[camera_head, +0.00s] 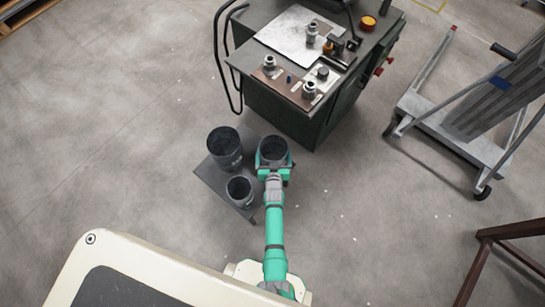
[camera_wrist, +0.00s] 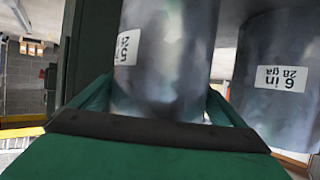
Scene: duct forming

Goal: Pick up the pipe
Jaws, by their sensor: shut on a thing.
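In the head view, my green gripper (camera_head: 273,172) is at the right edge of a small dark stand (camera_head: 208,174). It is shut on a dark metal pipe (camera_head: 273,150), open at the top and upright. In the wrist view, this pipe (camera_wrist: 160,60) stands between my gripper's two green fingers (camera_wrist: 160,110). Its label is partly cut off and shows a 5. A larger pipe (camera_head: 226,150) and a smaller pipe (camera_head: 240,190) stand on the stand to the left. A pipe labelled 6 in, 28 ga (camera_wrist: 275,105) is at the right in the wrist view. I cannot tell whether the held pipe touches the stand.
A dark machine bench (camera_head: 270,105) with metal fittings is just behind the held pipe. A grey wheeled cart (camera_head: 440,118) stands at the right. A brown metal frame (camera_head: 490,250) is at the lower right. The floor at the left is clear.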

